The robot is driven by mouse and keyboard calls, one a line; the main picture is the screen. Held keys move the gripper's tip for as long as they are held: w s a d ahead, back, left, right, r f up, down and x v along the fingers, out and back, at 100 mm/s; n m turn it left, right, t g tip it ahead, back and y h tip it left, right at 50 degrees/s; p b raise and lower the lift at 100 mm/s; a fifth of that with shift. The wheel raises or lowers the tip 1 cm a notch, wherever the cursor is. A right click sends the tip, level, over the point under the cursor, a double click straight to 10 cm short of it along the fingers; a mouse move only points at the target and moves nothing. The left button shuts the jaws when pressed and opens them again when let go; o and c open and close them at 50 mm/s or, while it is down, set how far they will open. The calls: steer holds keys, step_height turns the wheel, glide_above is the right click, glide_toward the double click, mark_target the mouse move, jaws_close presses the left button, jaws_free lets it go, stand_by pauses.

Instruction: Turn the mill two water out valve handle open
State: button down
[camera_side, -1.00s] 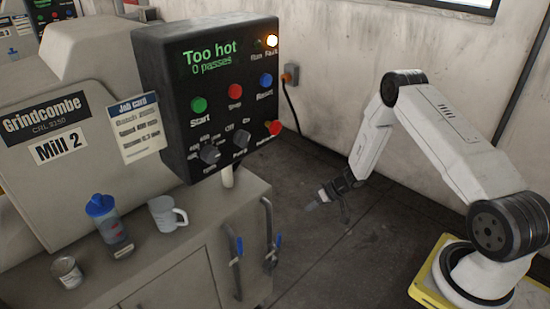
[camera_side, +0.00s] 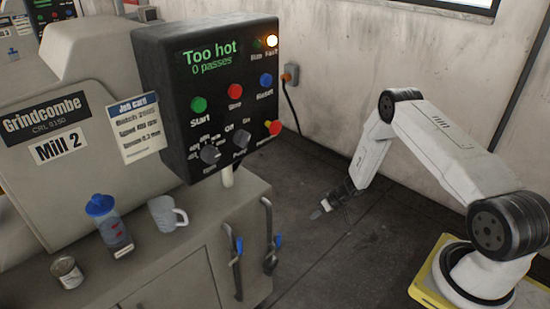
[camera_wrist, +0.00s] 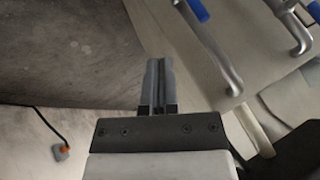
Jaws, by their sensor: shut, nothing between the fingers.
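Two grey pipes with blue valve handles run down the side of the Mill 2 cabinet. The left blue handle (camera_side: 239,246) and the right blue handle (camera_side: 277,242) both point roughly upright along their pipes. I cannot tell from any label which is water out. In the wrist view, one blue handle (camera_wrist: 198,10) is at the top and another (camera_wrist: 314,11) at the top right edge. My gripper (camera_side: 316,214) is shut and empty, in the air to the right of both pipes and apart from them. Its closed fingers (camera_wrist: 158,70) show in the wrist view.
The control box (camera_side: 205,100) reads "Too hot, 0 passes" with a lit lamp at Fault. A shaker bottle (camera_side: 110,228), a mug (camera_side: 163,214) and a tin (camera_side: 67,272) stand on the cabinet top. The floor (camera_side: 340,255) between cabinet and my base is clear.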

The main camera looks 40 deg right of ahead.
steer(key=w+a+f, duration=0.5)
steer(key=a+f, duration=0.2)
steer(key=a, duration=0.1)
steer(key=shift+w+f, duration=0.2)
stand_by(0.7)
steer(key=shift+w+a+r, duration=0.15)
steer(key=shift+a, duration=0.75)
steer(key=shift+d, duration=0.1)
